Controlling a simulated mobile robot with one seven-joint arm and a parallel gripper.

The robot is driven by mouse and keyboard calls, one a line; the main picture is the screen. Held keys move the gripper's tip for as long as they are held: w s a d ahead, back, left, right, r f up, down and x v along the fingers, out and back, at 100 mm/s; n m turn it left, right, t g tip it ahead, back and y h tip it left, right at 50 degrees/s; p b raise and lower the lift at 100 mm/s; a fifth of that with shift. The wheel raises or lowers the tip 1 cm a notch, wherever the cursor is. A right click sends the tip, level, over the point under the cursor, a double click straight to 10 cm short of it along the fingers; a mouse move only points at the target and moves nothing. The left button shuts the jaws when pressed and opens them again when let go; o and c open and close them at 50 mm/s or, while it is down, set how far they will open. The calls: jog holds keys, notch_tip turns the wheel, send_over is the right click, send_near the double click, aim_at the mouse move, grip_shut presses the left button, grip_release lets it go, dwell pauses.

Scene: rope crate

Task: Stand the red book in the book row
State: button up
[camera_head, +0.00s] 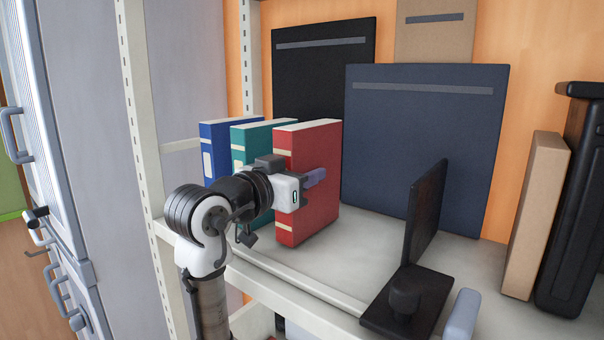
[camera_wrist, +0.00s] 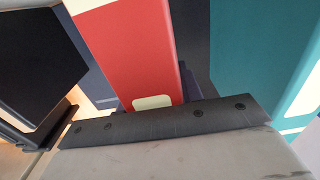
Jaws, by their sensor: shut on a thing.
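The red book (camera_head: 318,180) stands upright on the shelf in the head view, to the right of a teal book (camera_head: 243,143) and a blue book (camera_head: 213,148). My gripper (camera_head: 305,187) is shut on the red book, with a finger across its side. In the wrist view the red book (camera_wrist: 130,45) runs up from the gripper (camera_wrist: 165,120), and the teal book (camera_wrist: 255,55) stands apart to its right. Part of the red book's lower spine is hidden by my gripper and wrist. Whether its base touches the shelf is hard to tell.
A black bookend (camera_head: 425,225) stands on the shelf to the right, with free shelf (camera_head: 360,245) between. Large dark panels (camera_head: 425,150) lean at the back. A shelf post (camera_head: 140,100) rises at left.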

jog(key=shift+f, duration=0.3)
jog(key=o, duration=1.3)
jog(key=shift+f, duration=0.1)
jog(key=b+v, duration=0.4)
jog(key=v, duration=0.9)
jog(key=shift+s+a, duration=0.25)
jog(key=shift+s, duration=0.1)
